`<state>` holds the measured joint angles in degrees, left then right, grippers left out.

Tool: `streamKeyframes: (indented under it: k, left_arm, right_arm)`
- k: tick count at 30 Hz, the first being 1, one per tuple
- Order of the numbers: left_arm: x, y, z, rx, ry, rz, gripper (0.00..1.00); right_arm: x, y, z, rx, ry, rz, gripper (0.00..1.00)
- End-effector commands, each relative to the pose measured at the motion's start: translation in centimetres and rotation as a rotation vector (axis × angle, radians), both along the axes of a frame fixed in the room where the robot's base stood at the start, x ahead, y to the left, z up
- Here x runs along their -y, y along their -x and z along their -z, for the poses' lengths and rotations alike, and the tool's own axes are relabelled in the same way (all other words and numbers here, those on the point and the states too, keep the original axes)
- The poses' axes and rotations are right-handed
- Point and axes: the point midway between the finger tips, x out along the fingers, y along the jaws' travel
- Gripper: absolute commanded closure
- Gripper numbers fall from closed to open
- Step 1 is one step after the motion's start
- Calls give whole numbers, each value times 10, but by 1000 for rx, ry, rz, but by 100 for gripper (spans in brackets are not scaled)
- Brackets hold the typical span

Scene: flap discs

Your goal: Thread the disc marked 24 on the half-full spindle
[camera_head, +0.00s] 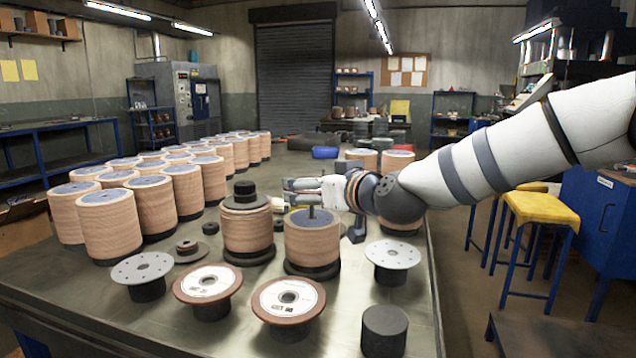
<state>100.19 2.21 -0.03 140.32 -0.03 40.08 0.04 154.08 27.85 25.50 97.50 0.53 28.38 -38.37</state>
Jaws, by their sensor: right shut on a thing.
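My right gripper (290,191) reaches in from the right, above a tan stack (312,245) with a blue-grey top and a short dark spindle (312,212) standing up from it. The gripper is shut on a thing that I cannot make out. Two brown discs with white labels, a left one (190,285) and a right one (270,296), lie on black stands at the front; I cannot read their marks surely. Left of the gripper, a tan stack (248,230) carries darker discs and a black cap (244,187). I cannot tell which spindle is half-full. My left gripper is not in view.
Many tan stacks (105,222) fill the table's left side. Grey holed plates on stands lie at the left (143,266) and right (392,252). A black cylinder (384,332) stands at the front right. A yellow stool (541,210) is beyond the table (120,325).

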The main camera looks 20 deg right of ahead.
Motion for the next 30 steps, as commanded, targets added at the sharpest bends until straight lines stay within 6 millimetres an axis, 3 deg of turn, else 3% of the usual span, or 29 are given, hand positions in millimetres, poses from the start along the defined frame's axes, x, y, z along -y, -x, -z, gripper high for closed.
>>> streamKeyframes:
  k: [30]
  left_arm:
    - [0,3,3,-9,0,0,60]
  right_arm:
    - [0,0,20,2,0,0,40]
